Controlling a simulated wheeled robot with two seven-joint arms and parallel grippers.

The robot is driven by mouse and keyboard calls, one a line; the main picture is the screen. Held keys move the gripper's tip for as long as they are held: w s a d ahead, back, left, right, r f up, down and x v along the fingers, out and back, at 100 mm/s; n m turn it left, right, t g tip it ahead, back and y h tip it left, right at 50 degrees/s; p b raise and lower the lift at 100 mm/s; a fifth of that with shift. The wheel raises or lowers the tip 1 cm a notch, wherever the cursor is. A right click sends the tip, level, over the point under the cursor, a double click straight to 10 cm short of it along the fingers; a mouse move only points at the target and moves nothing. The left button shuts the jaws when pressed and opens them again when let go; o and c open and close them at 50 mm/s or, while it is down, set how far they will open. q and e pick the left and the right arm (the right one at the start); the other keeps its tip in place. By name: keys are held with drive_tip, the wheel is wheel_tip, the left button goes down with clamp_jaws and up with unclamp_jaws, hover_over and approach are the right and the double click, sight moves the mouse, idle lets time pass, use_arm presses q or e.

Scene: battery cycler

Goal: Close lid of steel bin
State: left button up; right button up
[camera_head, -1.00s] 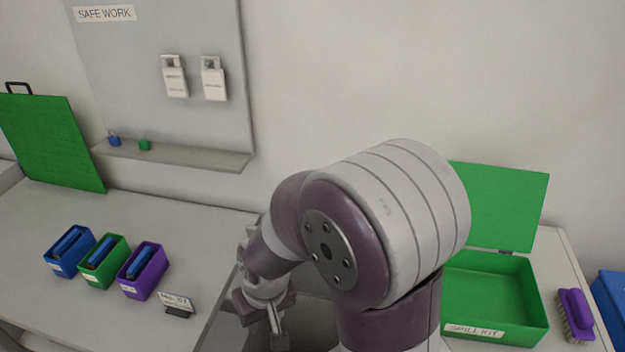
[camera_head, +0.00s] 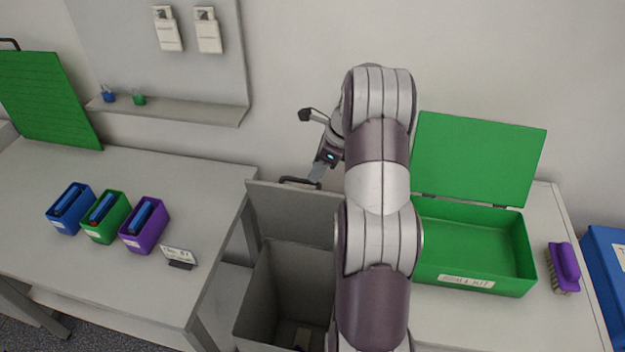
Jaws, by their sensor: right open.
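The grey steel bin (camera_head: 258,300) stands in the gap between the two benches, and a few items lie at its bottom. Its lid (camera_head: 290,212) is raised, upright at the bin's back edge, with a dark handle (camera_head: 300,182) on its top edge. My right gripper (camera_head: 316,173) is open beside the handle, near the lid's top edge. Whether it touches the handle I cannot tell. My right arm hides the right part of the bin and lid. My left gripper is out of view.
On the right bench stand an open green spill kit (camera_head: 470,243), a purple brush (camera_head: 565,268) and a blue box (camera_head: 607,262). On the left bench are blue (camera_head: 66,222), green (camera_head: 104,228) and purple (camera_head: 145,236) holders and a small sign (camera_head: 180,256).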

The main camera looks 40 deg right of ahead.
drive_tip(key=x, duration=0.3)
drive_tip(key=shift+w+d+f, duration=0.1)
drive_tip(key=shift+d+f, duration=0.05)
drive_tip(key=shift+f, duration=0.2)
clamp_jaws()
